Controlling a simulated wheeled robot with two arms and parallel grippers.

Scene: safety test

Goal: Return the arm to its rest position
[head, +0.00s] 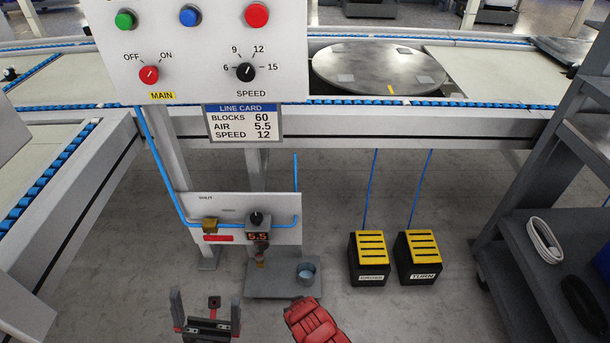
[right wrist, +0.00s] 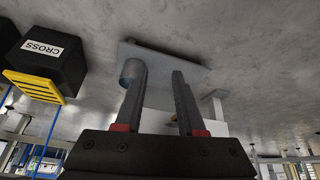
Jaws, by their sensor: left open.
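My right gripper (right wrist: 155,85) shows in the right wrist view, which looks upside down. Its two dark fingers are apart and no object is held between them. The base plate (right wrist: 165,50) and the small round cup (right wrist: 132,73) appear beyond its fingers. In the head view the cup (head: 306,273) stands on the plate.
A control panel (head: 205,45) and an air regulator (head: 258,228) are ahead. Two black-and-yellow pedals (head: 368,262) (head: 418,260) stand on the floor. A grey shelf cart (head: 545,215) is at right. A red ribbed thing (head: 315,322), identity unclear, is at bottom centre.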

